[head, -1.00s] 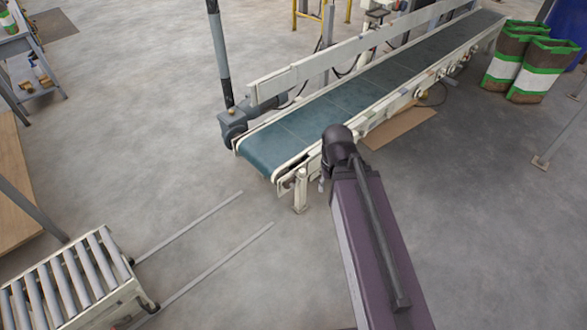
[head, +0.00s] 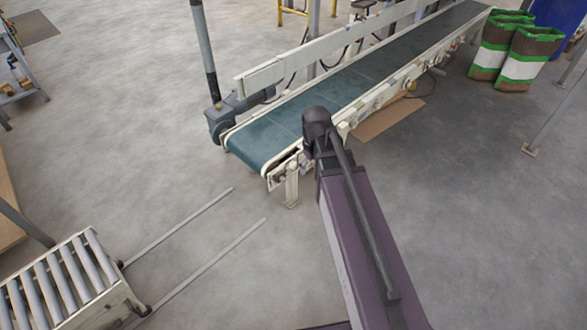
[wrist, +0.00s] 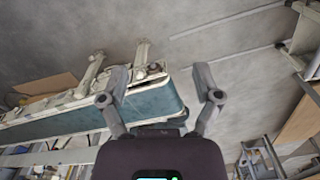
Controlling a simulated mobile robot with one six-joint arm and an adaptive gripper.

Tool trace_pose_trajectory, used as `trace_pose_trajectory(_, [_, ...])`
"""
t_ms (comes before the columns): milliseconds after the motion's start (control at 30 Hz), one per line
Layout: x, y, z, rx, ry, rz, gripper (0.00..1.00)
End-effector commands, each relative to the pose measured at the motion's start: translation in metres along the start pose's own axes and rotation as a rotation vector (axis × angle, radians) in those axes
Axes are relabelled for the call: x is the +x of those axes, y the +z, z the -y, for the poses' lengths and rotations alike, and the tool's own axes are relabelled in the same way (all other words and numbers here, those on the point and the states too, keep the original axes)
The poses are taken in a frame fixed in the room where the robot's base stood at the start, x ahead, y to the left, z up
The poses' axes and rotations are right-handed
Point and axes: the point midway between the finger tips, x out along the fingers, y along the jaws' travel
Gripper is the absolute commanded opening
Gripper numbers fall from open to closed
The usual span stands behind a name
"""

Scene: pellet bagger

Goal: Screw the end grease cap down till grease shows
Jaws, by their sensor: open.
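The grease cap is too small to pick out in either view. The belt conveyor (head: 262,139) has a green belt and a cream frame, and its near end faces me. In the head view my arm reaches over the conveyor's near right corner and hides part of its side rail, and my gripper is hidden behind the arm. In the wrist view my gripper (wrist: 160,98) has its two fingers spread wide with nothing between them. The conveyor end (wrist: 150,103) lies beyond and between the fingers, apart from them as far as I can tell.
A grey motor (head: 222,121) sits at the conveyor's left end, beside a dark post (head: 203,50). A roller conveyor (head: 120,300) stands lower left, with two floor rails (head: 190,218) reaching toward the belt. Filled bags (head: 528,60) stand at right.

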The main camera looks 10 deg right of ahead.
Motion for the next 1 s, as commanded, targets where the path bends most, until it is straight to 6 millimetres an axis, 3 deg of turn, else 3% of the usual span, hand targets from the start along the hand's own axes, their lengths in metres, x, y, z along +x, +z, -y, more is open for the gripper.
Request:
trace_pose_trajectory(33, [0.021, -0.021, -0.007, -0.059, 0.0, 0.0, 0.82])
trace_pose_trajectory(100, [0.035, -0.04, -0.013, -0.153, 0.0, 0.0, 0.82])
trace_pose_trajectory(1000, [0.212, -0.282, -0.093, -1.381, 0.0, -0.001, 0.82])
